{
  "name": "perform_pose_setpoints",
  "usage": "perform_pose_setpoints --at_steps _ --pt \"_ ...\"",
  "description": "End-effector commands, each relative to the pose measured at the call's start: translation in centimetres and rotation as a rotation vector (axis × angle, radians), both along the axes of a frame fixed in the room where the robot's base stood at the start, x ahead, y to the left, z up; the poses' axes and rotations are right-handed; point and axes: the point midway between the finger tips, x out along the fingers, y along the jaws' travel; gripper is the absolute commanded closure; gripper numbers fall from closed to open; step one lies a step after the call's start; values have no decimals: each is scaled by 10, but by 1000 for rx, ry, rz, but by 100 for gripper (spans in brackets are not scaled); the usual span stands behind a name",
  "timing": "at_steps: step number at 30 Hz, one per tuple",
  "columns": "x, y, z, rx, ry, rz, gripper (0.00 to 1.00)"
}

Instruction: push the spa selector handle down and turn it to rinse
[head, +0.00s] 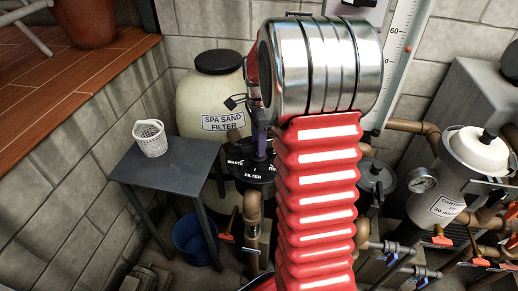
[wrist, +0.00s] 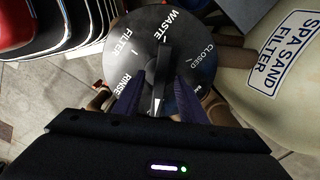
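The spa selector is a round black dial (wrist: 195,75) with white words; it also shows in the head view (head: 257,172) in front of the sand filter. In the wrist view I read WASTE, FILTER, RINSE and CLOSED, plus one word partly hidden at lower right. The dark handle (wrist: 158,92) runs from the hub toward my gripper's body, right of RINSE. My gripper (wrist: 160,84) has its two purple fingers on either side of the handle, with gaps seeming to show. In the head view, my gripper (head: 261,142) is over the dial, partly behind my arm. Contact and handle height are unclear.
The cream tank labelled SPA SAND FILTER (head: 205,95) stands behind the dial. A grey table (head: 180,165) with a white basket (head: 150,138) is to the left, a blue bucket (head: 194,238) below. Pipes and a cartridge filter (head: 447,190) crowd the right.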

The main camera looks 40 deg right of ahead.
Motion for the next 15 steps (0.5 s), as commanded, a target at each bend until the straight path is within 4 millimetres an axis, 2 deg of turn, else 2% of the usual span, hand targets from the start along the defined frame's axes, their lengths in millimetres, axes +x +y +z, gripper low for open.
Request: perform_pose_setpoints --at_steps 8,15 --pt "0 0 3 0 -1 0 62" --pt "0 0 26 -1 -3 0 62"
